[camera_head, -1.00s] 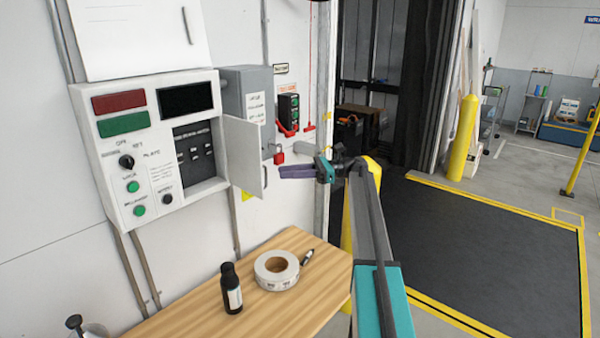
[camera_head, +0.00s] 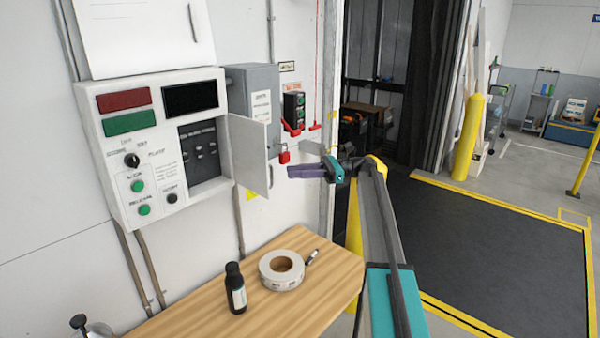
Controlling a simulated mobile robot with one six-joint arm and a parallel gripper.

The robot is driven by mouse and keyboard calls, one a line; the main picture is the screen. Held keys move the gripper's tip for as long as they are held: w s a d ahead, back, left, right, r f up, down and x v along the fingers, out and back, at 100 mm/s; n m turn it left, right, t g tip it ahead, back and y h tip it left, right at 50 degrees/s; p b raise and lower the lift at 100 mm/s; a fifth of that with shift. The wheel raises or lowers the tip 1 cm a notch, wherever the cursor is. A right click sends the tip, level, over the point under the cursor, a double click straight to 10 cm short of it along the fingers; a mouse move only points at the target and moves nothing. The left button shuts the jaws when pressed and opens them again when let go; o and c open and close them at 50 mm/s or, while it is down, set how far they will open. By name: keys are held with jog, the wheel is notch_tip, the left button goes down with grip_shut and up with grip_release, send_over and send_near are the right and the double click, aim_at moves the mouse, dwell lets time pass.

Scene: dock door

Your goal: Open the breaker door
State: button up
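The breaker door (camera_head: 249,155) is a small light-grey panel on the right side of the white control box (camera_head: 118,190). It stands swung out, uncovering a dark recess with a row of breakers (camera_head: 205,152). A small dark handle shows near its free edge. My gripper (camera_head: 292,171), with purple fingers, is to the right of the door's free edge and seems apart from it. The fingers point left toward the door. They overlap in this view, so whether they are open or shut cannot be told. I see nothing held in them.
A wooden table (camera_head: 210,310) below carries a black bottle (camera_head: 235,288) and a roll of tape (camera_head: 281,270). A grey box (camera_head: 251,95) and a red padlock (camera_head: 284,157) are on the wall behind the door. A yellow post (camera_head: 468,138) stands right.

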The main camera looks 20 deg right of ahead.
jog(key=shift+a, duration=0.15)
jog(key=c, duration=0.3)
jog(key=shift+a+f, duration=0.15)
jog(key=shift+f, duration=0.1)
grip_shut()
jog(key=s+a+f+n+g+h+b, duration=0.1)
jog(key=s+a+f+n+h, duration=0.3)
jog(key=f, duration=0.8)
jog(key=s+a+f+h, duration=0.2)
jog(key=s+a+f, duration=0.4)
jog(key=f, duration=0.6)
jog(key=s+a+f+n+g+h+b, duration=0.15)
jog(key=s+a+f+n, duration=0.35)
jog(key=f, duration=0.6)
jog(key=s+d+f+n+g+h+b, duration=0.2)
jog(key=s+f+n+h+b, duration=0.3)
jog(key=s+f, duration=1.6)
jog(key=s+d+f+n+g+h+b, duration=0.3)
jog(key=s+f+n+g+h+b, duration=0.1)
jog(key=s+f, duration=1.7)
jog(key=s+n+h+b, duration=0.1)
jog(key=s+b, duration=0.1)
jog(key=s, duration=0.1)
jog(key=shift+s+f+n, duration=0.3)
jog(key=shift+s+n, duration=0.05)
jog(key=shift+n, duration=0.05)
